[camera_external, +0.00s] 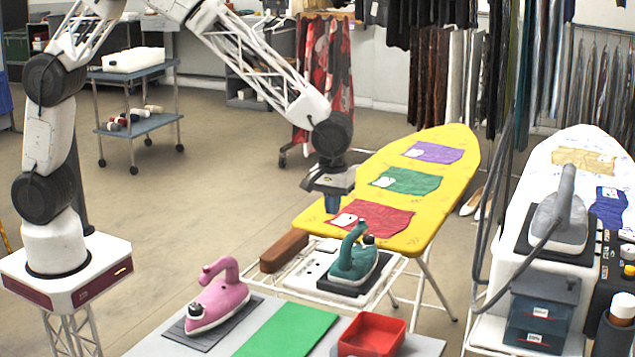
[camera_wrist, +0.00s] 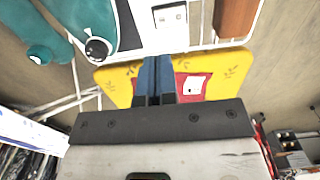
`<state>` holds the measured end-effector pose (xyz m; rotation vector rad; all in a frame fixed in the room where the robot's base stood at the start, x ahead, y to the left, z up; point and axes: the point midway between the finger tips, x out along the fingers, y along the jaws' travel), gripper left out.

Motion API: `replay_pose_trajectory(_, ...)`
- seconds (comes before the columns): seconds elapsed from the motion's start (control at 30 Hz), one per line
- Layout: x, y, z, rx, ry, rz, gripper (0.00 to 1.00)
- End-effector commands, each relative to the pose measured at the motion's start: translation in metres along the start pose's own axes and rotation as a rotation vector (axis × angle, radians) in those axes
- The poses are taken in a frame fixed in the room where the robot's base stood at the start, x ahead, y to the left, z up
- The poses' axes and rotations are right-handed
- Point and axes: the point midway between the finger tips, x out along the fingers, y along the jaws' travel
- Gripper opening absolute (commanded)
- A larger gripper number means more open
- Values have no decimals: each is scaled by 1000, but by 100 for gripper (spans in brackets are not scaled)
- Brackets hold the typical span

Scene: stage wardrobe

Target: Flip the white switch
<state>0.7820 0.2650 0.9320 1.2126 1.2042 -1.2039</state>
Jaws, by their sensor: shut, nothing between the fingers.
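A white panel (camera_external: 314,267) lies on the wire rack at the end of the yellow ironing board, beside the teal iron (camera_external: 352,258). Small fittings show on it, but I cannot tell which is the white switch in the external view. In the wrist view a small white switch-like fitting (camera_wrist: 171,16) sits on the panel at the top, just beyond my fingertips. My gripper (camera_external: 332,207) points down above the board's near end, apart from the panel and a little behind it. Its blue fingers (camera_wrist: 153,72) are together and hold nothing.
The teal iron stands right of the panel, and a brown wooden block (camera_external: 284,250) lies to its left. A red cloth (camera_external: 372,218) lies on the yellow ironing board (camera_external: 440,200) near my gripper. A pink iron (camera_external: 217,300) and red tray (camera_external: 372,335) stand in front.

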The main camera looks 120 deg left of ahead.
Motion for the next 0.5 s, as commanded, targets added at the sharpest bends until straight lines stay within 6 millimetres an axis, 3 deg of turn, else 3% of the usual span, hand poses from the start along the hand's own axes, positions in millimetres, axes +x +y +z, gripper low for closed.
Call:
replay_pose_trajectory(0.33,55,-1,0,0,-1,-3,0)
replay_pose_trajectory(0.5,53,-1,0,0,0,-1,0)
